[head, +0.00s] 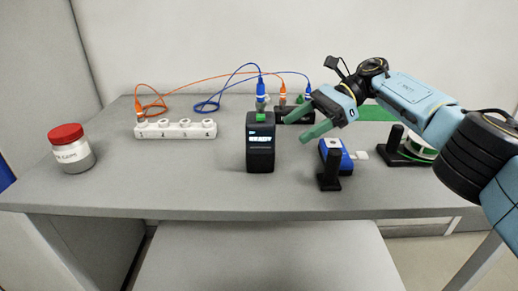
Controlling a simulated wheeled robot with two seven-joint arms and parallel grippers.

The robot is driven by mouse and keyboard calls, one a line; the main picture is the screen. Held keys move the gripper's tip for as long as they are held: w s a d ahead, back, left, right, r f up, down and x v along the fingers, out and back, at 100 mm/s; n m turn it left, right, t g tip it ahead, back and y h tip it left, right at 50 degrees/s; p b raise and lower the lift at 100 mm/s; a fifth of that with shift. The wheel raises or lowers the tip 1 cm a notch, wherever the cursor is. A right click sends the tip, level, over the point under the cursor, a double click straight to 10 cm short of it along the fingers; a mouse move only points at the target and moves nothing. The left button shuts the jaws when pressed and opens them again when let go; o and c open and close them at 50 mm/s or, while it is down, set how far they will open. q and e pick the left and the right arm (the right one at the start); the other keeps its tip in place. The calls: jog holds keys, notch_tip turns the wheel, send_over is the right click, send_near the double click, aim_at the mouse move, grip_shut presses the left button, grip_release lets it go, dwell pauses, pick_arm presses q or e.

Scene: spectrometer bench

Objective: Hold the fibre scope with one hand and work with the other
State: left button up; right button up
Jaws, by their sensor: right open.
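A black box (260,150) with a lit display and a green top port stands upright at the middle. My right gripper (308,115) is open and empty, its green fingers pointing left above and behind the blue device, apart from it. It partly hides a low black block (287,117) with connectors. My left gripper is not in view.
A white numbered strip (175,129) stands at the left with an orange cable (205,79) plugged in. A blue cable (222,93) loops behind the box. A red-lidded jar (71,149) stands far left. A reel (417,149) sits at the right. The front left bench is clear.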

aim_at(265, 149)
jog(key=shift+s+a+f, duration=0.2)
jog(key=shift+a+f, duration=0.1)
jog(key=shift+a, duration=0.2)
jog(key=p+x, duration=0.3)
jog(key=x, duration=0.1)
jog(key=shift+s+a, duration=0.1)
jog(key=shift+a, duration=0.2)
jog(key=b+x, duration=0.1)
jog(key=x, duration=0.2)
jog(key=shift+d+f, duration=0.1)
jog(key=shift+f, duration=0.15)
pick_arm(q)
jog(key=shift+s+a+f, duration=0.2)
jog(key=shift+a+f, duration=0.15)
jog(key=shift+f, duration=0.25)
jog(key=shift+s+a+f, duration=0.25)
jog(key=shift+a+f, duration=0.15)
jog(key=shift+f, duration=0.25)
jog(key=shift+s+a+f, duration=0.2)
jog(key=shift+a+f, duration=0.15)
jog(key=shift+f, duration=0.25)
pick_arm(e)
jog(key=shift+s+a+f, duration=0.15)
jog(key=shift+a+f, duration=0.05)
jog(key=shift+a, duration=0.4)
jog(key=shift+c, duration=0.4)
